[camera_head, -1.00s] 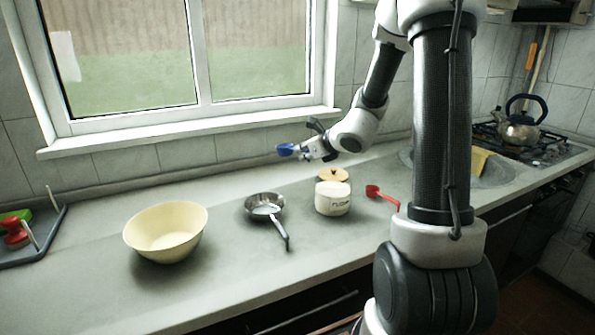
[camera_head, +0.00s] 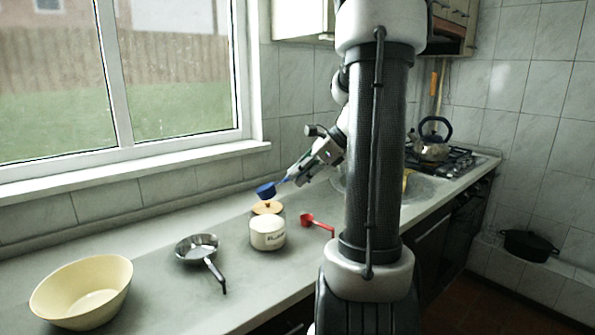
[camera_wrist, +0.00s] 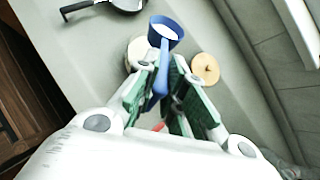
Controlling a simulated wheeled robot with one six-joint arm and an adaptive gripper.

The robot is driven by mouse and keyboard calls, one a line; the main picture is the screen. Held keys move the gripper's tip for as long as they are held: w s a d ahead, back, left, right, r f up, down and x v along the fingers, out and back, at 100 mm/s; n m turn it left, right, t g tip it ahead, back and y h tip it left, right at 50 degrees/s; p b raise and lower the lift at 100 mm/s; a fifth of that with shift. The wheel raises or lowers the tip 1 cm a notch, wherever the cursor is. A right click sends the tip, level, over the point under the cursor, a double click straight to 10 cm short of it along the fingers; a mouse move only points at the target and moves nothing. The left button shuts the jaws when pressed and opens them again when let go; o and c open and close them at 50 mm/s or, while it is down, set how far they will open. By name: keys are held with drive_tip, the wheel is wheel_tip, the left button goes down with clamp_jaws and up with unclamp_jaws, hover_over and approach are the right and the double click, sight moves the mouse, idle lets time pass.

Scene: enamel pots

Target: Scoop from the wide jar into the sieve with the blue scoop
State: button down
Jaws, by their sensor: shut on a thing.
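My gripper (camera_head: 287,179) is shut on the handle of the blue scoop (camera_head: 266,191), also seen between the fingers in the wrist view (camera_wrist: 166,70). The scoop's cup is in the air, above and behind the wide cream jar (camera_head: 267,236). In the wrist view its inside looks pale, as if it holds something white. The jar stands upright and open, with dark lettering and white contents near its rim. In the wrist view the scoop partly hides it. The metal sieve (camera_head: 197,248) rests on the counter left of the jar, dark handle toward the front.
A round wooden lid (camera_head: 267,207) lies behind the jar. A red scoop (camera_head: 308,220) lies to its right. A pale yellow bowl (camera_head: 84,290) stands at the front left. A kettle (camera_head: 432,148) is on the stove. The window wall bounds the counter behind.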

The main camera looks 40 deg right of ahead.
drive_tip(key=shift+w+a+f+g+h, duration=0.65)
drive_tip(key=shift+g+h, duration=0.25)
drive_tip(key=shift+g, duration=0.2)
drive_tip(key=shift+t+y, duration=0.3)
drive_tip(key=shift+t, duration=0.1)
wheel_tip(320, 180, down, 8)
drive_tip(key=shift+w+f, duration=0.1)
drive_tip(key=shift+f, duration=0.15)
drive_tip(key=shift+w+a+f, duration=0.1)
drive_tip(key=shift+f, duration=0.05)
idle(0.5)
